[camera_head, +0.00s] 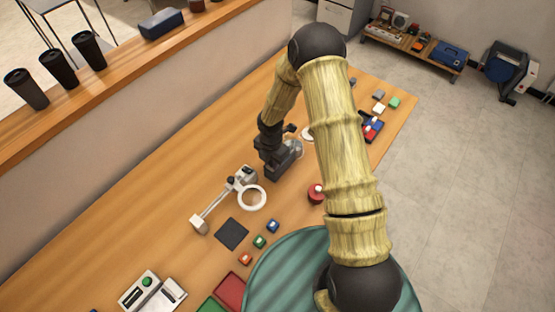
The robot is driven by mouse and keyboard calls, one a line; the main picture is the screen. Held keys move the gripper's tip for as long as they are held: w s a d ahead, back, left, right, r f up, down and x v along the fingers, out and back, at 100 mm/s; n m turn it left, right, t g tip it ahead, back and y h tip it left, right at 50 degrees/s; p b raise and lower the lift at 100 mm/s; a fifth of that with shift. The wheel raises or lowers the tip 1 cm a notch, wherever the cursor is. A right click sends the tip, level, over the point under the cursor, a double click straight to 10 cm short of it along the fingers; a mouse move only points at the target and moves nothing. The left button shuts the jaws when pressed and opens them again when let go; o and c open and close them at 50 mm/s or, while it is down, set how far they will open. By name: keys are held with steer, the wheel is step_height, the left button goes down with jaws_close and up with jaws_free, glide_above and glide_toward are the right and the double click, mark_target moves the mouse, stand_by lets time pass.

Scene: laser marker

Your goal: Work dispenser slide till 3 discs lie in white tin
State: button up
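My gripper (284,157), dark grey, is low over the middle of the wooden table. A small pale grey thing shows at its tip; I cannot tell if it is held, nor whether the fingers are open or shut. A white round thing (308,134), perhaps the white tin, lies just beyond the gripper and is partly hidden by my arm. I cannot see any discs in it. The dispenser and its slide cannot be made out clearly; they may be at the gripper or behind my arm.
A white ring magnifier (251,198) on a stand lies left of the gripper. A red round thing (316,193) is nearer me. A dark mat (232,234), small cubes (260,241) and a white device (152,291) lie at front left. A wall ledge (130,85) borders the table.

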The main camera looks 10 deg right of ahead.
steer(key=shift+c, duration=1)
steer(key=shift+w+d+p, duration=0.7)
steer(key=shift+w+d, duration=0.75)
steer(key=shift+w, duration=0.05)
steer(key=shift+s+a, duration=0.1)
steer(key=shift+s+a+b, duration=0.55)
steer(key=shift+s+a, duration=0.9)
steer(key=shift+a, duration=0.05)
stand_by(0.5)
